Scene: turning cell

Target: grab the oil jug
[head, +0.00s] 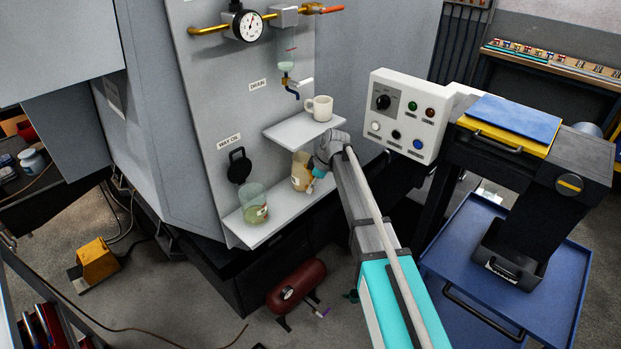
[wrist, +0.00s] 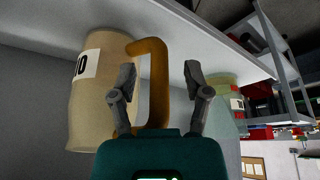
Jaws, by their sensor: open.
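The oil jug (head: 301,170) is a tan jug on the lower shelf, partly hidden behind my gripper (head: 314,176) in the head view. In the wrist view, which appears upside down, the jug (wrist: 97,95) shows a white label with dark letters and an orange-brown handle (wrist: 158,85). My gripper (wrist: 159,76) is open there, with one finger on each side of the handle. The handle stands between the fingers, and they are not closed on it. I cannot tell whether either finger touches it.
A clear greenish container (head: 254,204) stands left of the jug on the lower shelf (head: 276,222); it also shows in the wrist view (wrist: 222,100). The upper shelf (head: 291,130) holds a white mug (head: 319,107). A control box (head: 407,115) stands to the right.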

